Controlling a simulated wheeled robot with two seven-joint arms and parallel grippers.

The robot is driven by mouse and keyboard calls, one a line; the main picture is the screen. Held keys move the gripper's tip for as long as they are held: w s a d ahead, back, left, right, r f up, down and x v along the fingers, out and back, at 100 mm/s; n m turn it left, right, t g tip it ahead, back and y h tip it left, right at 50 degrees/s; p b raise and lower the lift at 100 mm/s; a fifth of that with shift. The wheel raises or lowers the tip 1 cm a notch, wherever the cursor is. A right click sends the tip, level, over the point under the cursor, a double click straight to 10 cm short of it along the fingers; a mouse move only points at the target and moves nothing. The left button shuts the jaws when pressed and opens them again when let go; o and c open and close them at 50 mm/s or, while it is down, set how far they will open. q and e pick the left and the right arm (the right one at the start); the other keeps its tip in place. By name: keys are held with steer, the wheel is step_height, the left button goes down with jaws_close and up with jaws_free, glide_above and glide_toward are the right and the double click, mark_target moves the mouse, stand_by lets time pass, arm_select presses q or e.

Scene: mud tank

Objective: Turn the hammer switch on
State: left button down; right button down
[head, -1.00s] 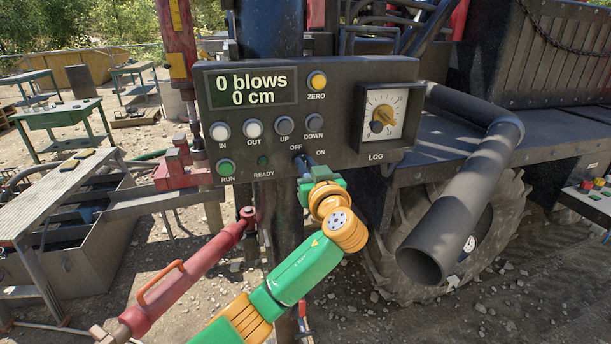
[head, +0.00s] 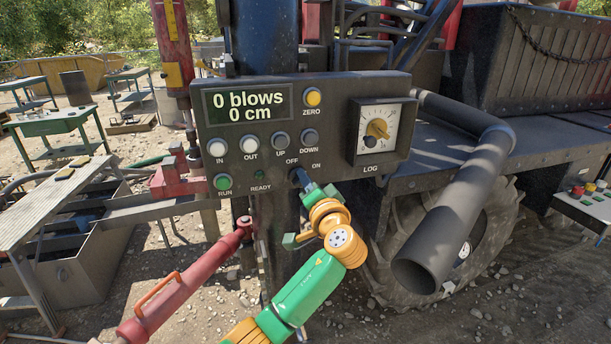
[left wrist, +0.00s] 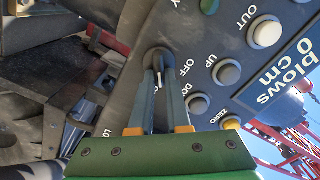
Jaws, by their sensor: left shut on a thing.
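The hammer switch (head: 296,174) sits low on the dark control panel (head: 330,84), just below the OFF and ON labels. In the head view its visible dark part is nearer OFF, and the fingertips partly cover it. My left gripper (head: 302,182) reaches the switch from below right and is shut on it. In the left wrist view the two fingers of my left gripper (left wrist: 162,68) converge on the switch (left wrist: 156,54) beside the OFF label. The lever's exact angle is hidden. My right gripper is not in view.
The panel's display (head: 248,103) reads 0 blows, 0 cm. Several buttons and a green RUN button (head: 222,182) are left of the switch. A LOG dial (head: 378,130) is to the right. A thick black pipe (head: 455,205) and a red cylinder (head: 180,290) flank my arm.

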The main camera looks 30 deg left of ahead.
arm_select(q)
steer(key=shift+f+m+p, duration=0.15)
steer(key=shift+m+p, duration=0.5)
steer(key=shift+m, duration=0.95)
steer(key=c, duration=0.9)
jaws_free()
steer(key=shift+w+d, duration=0.1)
steer(key=b+v, duration=0.3)
steer(key=v, duration=0.4)
